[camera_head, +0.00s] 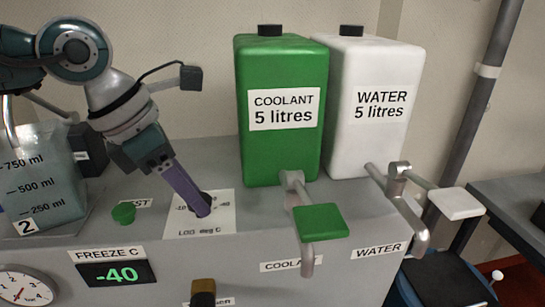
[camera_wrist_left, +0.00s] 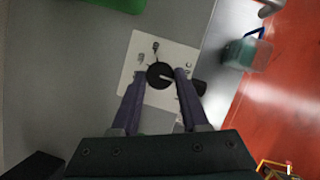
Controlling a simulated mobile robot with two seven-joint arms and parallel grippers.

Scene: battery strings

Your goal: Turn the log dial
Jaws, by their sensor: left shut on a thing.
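The log dial (camera_head: 208,196) is a black round knob on a white plate (camera_head: 222,222) lettered "LOG deg C", on the grey bench top. In the left wrist view the dial (camera_wrist_left: 158,70) shows a pale pointer line aimed toward the right finger. My left gripper (camera_head: 203,211) comes down from the upper left with purple fingers. In the left wrist view its fingertips (camera_wrist_left: 160,77) lie on either side of the dial, shut on it. In the head view the fingers hide part of the dial and the plate's scale. My right gripper is in neither view.
A green coolant tank (camera_head: 282,145) and a white water tank (camera_head: 370,140) stand behind, with lever taps in front. A green button (camera_head: 124,213) is left of the plate. A measuring jug (camera_head: 45,190) stands at far left. A display (camera_head: 118,273) reads -40.

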